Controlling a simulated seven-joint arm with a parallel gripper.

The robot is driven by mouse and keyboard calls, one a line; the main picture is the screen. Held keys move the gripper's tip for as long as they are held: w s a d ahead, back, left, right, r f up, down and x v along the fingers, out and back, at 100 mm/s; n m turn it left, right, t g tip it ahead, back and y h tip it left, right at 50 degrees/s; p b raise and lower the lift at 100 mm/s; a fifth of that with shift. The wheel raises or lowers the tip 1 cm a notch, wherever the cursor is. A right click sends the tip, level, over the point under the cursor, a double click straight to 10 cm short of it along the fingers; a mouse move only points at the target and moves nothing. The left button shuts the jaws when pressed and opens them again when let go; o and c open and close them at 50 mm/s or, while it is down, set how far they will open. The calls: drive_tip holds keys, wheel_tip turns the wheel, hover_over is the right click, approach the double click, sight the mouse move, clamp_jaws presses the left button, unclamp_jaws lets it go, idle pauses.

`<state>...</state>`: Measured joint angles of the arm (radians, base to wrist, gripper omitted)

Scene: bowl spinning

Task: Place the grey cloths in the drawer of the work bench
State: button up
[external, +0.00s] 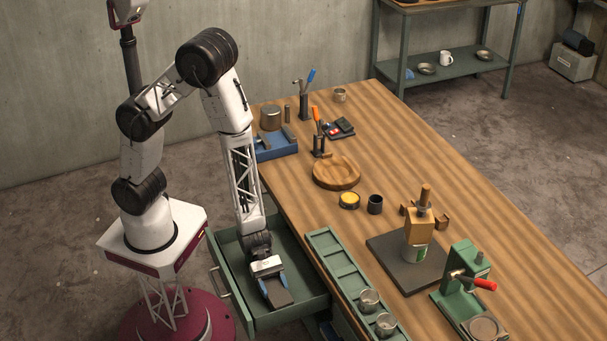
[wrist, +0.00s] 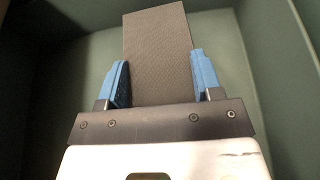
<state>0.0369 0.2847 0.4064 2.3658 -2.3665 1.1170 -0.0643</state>
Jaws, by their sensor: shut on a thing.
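A dark grey folded cloth (external: 277,290) is between the blue fingers of my gripper (external: 273,286), inside the open green drawer (external: 302,293) of the work bench. In the wrist view, the grey cloth (wrist: 158,48) extends ahead from between the blue fingertips of my gripper (wrist: 160,78). The fingers are shut on its sides. Green drawer walls (wrist: 292,25) surround it in the wrist view. I cannot tell whether the cloth touches the drawer floor. Only one cloth is clearly seen.
The wooden bench top (external: 440,180) is right of the drawer. A green tray (external: 345,275) with two metal cups lies along its near edge. A round wooden dish (external: 337,174), a blue tray (external: 276,146) and a green press (external: 462,290) also stand there.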

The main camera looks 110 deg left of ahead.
drive_tip(key=shift+f, duration=0.35)
drive_tip(key=o, duration=0.9)
drive_tip(key=shift+o, duration=0.2)
drive_tip(key=shift+r, duration=0.15)
drive_tip(key=shift+v, duration=6)
drive_tip(key=shift+r, duration=0.1)
